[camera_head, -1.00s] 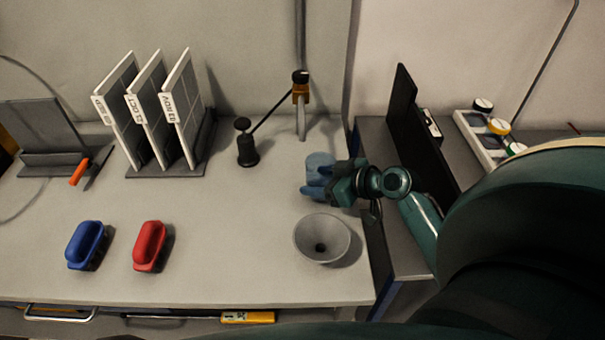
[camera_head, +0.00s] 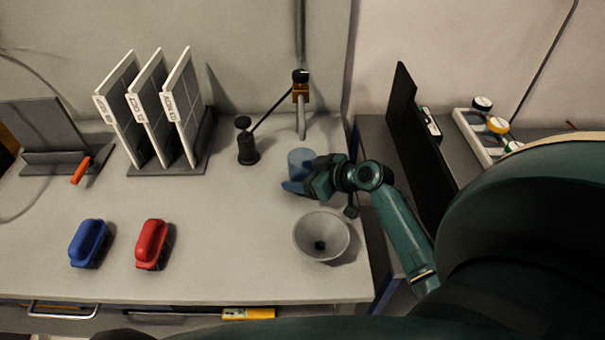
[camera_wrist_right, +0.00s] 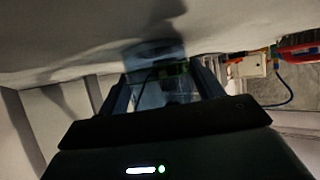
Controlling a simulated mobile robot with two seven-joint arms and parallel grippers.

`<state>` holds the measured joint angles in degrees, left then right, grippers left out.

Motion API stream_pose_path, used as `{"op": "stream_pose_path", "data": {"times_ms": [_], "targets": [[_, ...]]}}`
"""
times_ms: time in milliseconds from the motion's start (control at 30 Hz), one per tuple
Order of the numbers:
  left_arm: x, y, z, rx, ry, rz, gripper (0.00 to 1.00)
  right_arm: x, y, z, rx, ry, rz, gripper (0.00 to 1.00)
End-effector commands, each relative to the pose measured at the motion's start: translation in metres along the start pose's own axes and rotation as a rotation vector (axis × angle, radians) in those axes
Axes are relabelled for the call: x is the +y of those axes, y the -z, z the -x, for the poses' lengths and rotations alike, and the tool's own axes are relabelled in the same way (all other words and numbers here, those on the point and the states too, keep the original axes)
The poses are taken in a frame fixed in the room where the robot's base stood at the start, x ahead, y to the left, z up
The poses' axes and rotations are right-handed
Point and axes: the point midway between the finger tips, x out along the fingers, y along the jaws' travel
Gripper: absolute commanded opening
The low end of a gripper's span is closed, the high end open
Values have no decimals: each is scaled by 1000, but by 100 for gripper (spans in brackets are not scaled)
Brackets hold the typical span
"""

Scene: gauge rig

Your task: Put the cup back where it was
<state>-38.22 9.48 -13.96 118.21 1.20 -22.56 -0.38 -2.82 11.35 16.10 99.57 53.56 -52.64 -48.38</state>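The blue cup (camera_head: 300,160) is upright in the head view, over the back right of the light table, left of the table's right edge. My right gripper (camera_head: 298,186) comes in from the right with its fingers around the cup. In the right wrist view the cup (camera_wrist_right: 152,52) sits between the two fingers (camera_wrist_right: 163,88), and the gripper is shut on it. I cannot tell whether the cup's base touches the table. My left gripper is not in view.
A grey funnel-like bowl (camera_head: 321,236) stands just in front of the gripper. A black stand (camera_head: 247,142) with a thin arm and a post (camera_head: 301,100) are behind and left. A panel rack (camera_head: 165,166), blue brush (camera_head: 88,243) and red brush (camera_head: 151,243) are further left. The table middle is clear.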

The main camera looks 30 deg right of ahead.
Motion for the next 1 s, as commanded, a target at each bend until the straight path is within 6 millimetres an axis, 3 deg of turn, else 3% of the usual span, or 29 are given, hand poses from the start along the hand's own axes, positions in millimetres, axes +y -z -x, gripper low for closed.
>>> {"op": "stream_pose_path", "data": {"times_ms": [167,467,633,1000], "targets": [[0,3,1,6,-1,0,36,0,0,0,0,0,0,80],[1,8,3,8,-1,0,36,0,5,3,1,0,-1,80],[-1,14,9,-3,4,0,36,0,5,30,-4,-1,3,80],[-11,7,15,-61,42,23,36,0,4,104,-3,-1,2,80]]}}
